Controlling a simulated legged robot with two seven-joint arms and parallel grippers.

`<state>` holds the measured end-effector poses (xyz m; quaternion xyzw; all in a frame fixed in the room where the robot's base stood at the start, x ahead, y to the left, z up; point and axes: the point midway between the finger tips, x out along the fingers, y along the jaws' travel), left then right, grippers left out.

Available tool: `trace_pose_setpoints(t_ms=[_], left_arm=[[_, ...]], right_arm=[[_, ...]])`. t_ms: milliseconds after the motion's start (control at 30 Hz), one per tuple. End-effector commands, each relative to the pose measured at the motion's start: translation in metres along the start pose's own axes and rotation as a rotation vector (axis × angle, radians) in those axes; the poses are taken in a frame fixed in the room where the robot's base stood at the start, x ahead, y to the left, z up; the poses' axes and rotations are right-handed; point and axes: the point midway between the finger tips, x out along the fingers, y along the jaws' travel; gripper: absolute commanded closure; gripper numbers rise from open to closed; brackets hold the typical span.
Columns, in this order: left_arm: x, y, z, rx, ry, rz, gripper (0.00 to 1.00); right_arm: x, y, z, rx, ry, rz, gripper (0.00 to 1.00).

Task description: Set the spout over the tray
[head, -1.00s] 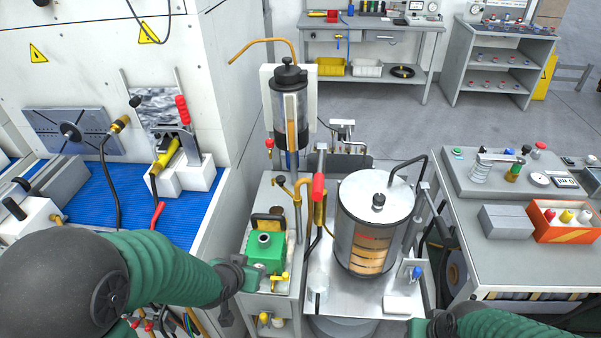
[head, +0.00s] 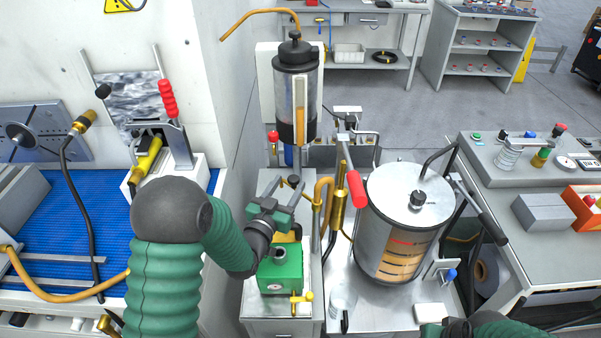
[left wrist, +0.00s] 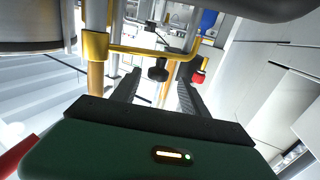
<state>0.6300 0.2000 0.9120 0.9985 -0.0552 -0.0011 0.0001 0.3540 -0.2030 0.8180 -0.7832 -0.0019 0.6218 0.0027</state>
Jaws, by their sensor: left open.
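A brass swing pipe with a black knob stands behind the green block; its yellow bracket and bar (left wrist: 150,52) and the black knob (left wrist: 158,71) show in the left wrist view. It may be the spout. A bent copper pipe (head: 258,13) also tops the tall cylinder, so I cannot tell for certain which is the spout. My left gripper (head: 285,190) is open and empty, with its fingers pointing towards the black knob, apparently apart from it. A bare metal tray-like surface (head: 385,318) lies under the big drum.
A green block (head: 280,268) sits just below my left gripper. A red-handled lever (head: 356,188) and the big steel drum (head: 402,225) stand to its right. A tall cylinder (head: 297,90) rises behind. A white machine wall (head: 235,110) closes off the left.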

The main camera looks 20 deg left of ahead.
Motion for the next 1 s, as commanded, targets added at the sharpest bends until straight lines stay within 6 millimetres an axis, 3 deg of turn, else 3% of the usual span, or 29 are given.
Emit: trace_pose_setpoints(t_ms=[100, 300, 633, 1000], left_arm=[[0.03, 0.005, -0.001, 0.004, 0.002, 0.002, 0.48], [0.063, 0.012, -0.003, 0.012, 0.0, 0.0, 0.48], [0.067, 0.005, -0.002, 0.004, 0.0, 0.0, 0.48], [0.068, 0.008, -0.002, 0.008, -0.001, -0.002, 0.96]], right_arm=[[0.0, -0.001, 0.0, -0.002, 0.0, 0.0, 0.64], [0.001, 0.0, 0.0, 0.0, 0.0, 0.0, 0.64], [0.001, 0.0, 0.0, 0.0, 0.0, 0.0, 0.64], [0.001, 0.0, 0.0, 0.0, 0.0, 0.0, 0.64]])
